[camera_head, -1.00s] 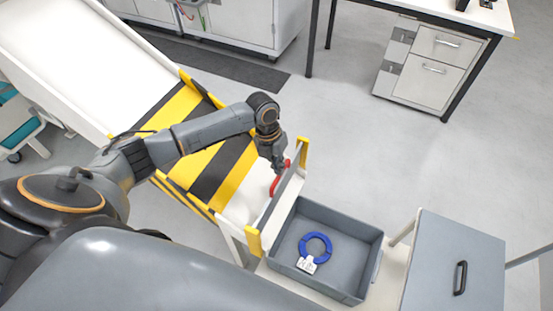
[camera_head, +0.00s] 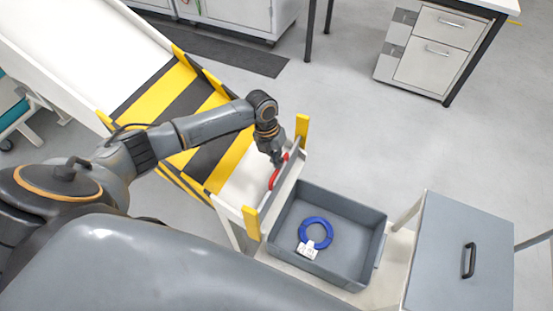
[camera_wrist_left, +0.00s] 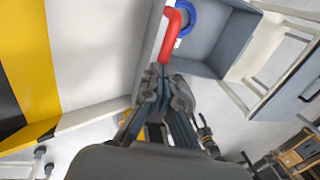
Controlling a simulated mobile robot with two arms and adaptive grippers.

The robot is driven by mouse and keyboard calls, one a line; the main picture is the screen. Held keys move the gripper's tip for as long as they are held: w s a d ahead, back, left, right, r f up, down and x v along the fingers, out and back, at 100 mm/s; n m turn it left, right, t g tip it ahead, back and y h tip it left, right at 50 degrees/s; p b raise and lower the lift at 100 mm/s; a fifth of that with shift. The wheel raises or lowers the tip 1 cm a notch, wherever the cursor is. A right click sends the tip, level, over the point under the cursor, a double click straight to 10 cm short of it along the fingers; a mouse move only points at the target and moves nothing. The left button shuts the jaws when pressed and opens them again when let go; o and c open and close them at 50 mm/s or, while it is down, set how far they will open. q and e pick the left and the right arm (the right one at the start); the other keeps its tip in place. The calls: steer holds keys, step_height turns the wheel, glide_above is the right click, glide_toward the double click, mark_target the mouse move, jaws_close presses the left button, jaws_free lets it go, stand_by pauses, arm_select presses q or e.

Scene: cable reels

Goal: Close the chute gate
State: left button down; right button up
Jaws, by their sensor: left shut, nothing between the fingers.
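The chute gate (camera_head: 284,188) is a thin grey panel standing across the low end of the chute, between two yellow posts. Its red handle (camera_head: 273,181) is on the chute side. The chute (camera_head: 240,182) has a white bed with yellow and black stripes. My left gripper (camera_head: 279,161) is shut and empty, pointing down at the far end of the red handle. In the left wrist view the fingertips (camera_wrist_left: 163,76) are close to the end of the red handle (camera_wrist_left: 170,35); I cannot tell if they touch. My right gripper is not in view.
A grey crate (camera_head: 371,223) stands just beyond the gate, with a blue cable ring (camera_head: 316,232) and white tag inside. A grey panel with a black handle (camera_head: 468,260) is at right. A drawer cabinet (camera_head: 431,60) stands at the back. Open floor lies between.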

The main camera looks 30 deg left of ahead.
arm_select(q)
step_height(320, 180, up, 12)
steer(key=a, duration=0.2)
steer(key=shift+a, duration=0.15)
stand_by(0.4)
steer(key=shift+s+f, duration=0.1)
steer(key=shift+f, duration=0.05)
